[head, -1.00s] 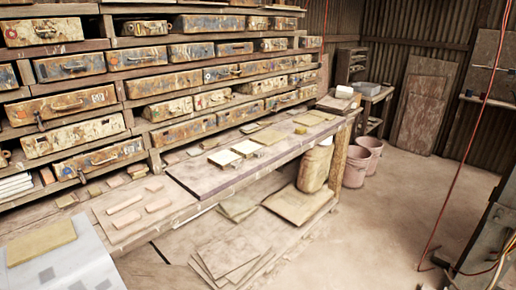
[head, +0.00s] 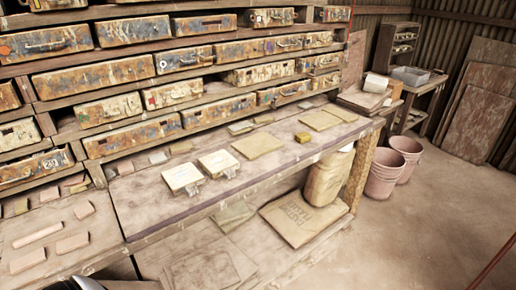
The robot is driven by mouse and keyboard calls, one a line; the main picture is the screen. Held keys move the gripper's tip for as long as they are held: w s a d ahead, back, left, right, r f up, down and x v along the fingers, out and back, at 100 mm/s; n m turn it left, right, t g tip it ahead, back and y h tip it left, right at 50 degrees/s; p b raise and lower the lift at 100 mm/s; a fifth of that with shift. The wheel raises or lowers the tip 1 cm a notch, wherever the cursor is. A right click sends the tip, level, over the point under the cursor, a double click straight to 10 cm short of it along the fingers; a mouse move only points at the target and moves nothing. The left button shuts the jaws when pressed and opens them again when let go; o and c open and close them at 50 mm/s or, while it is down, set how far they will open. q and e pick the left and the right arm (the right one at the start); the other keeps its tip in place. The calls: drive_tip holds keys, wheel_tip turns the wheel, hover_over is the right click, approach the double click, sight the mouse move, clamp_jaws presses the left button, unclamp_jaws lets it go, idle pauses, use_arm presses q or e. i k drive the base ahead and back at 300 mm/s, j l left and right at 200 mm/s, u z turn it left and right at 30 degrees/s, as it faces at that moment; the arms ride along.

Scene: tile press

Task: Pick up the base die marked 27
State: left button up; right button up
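Several worn, paint-stained metal dies with handles sit in rows on the wooden shelf rack (head: 110,66). A die at the lower left (head: 36,168) carries a white number plate that looks like 29, though it is small. I cannot read 27 on any die, so I cannot tell which one is the base die. Neither gripper shows in the head view. A dark and white rounded piece at the bottom left edge may be part of my own arm.
A wooden bench (head: 300,160) runs below the rack, holding two pale square tiles (head: 183,178) (head: 217,163), flat sheets (head: 257,145) and a small yellow block (head: 303,137). Pink buckets (head: 385,176) stand past its end. The floor at right is clear.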

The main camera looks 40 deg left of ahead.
sight(220, 163)
drive_tip(key=i+l+u, duration=0.1)
drive_tip(key=i+u, duration=0.25)
drive_tip(key=i, duration=0.15)
drive_tip(key=i+l+u, duration=0.35)
drive_tip(key=i, duration=0.15)
drive_tip(key=i+l+u, duration=0.35)
drive_tip(key=i, duration=0.15)
drive_tip(key=j, duration=0.1)
